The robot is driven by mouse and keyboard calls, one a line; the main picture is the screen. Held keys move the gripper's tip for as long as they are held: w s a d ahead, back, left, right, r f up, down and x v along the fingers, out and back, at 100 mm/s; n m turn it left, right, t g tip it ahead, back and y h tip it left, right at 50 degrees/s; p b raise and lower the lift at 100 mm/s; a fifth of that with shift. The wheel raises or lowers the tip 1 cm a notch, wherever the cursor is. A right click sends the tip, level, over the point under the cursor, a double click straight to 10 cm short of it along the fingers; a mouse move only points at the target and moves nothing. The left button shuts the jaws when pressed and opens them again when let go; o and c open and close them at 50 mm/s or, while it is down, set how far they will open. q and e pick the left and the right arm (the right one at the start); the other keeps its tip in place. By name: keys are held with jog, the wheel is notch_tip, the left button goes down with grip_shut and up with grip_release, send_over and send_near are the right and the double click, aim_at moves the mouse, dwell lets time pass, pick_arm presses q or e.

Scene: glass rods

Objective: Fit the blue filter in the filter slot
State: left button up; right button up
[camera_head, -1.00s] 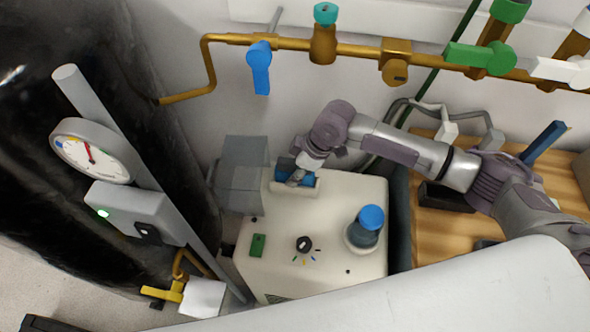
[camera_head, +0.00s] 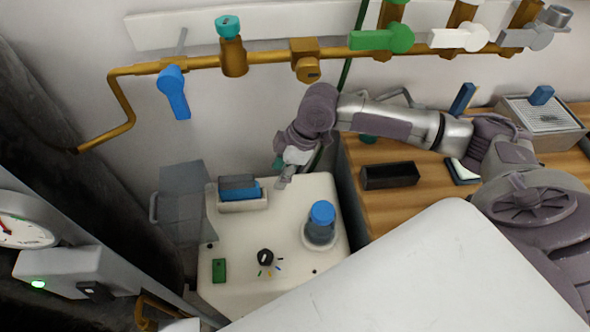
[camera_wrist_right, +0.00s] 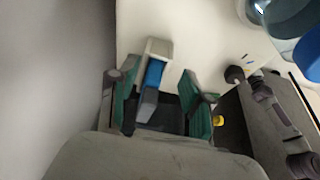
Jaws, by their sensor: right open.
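The blue filter (camera_head: 241,193), with a dark grey part along its far side, stands in the pale filter slot (camera_head: 243,206) on top of the cream machine. I cannot tell how deep it sits. The filter (camera_wrist_right: 154,73) and slot (camera_wrist_right: 157,46) also show in the right wrist view. My right gripper (camera_head: 284,178) is open and empty, right of the filter and apart from it in the head view. In the wrist view its green-padded fingers (camera_wrist_right: 158,88) are spread, with the filter beyond the gap. My left gripper is not in view.
A clear cover (camera_head: 182,200) stands open left of the slot. A blue-capped bottle (camera_head: 321,223), a dark knob (camera_head: 265,257) and a green switch (camera_head: 219,270) are on the machine. Brass pipes with valves (camera_head: 172,90) run behind. A wooden bench (camera_head: 385,215) is at right.

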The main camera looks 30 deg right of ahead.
jog(key=d, duration=0.1)
jog(key=s+d, duration=0.1)
jog(key=d, duration=0.1)
jog(key=shift+s+d, duration=0.1)
jog(key=shift+s, duration=0.1)
dwell(0.4)
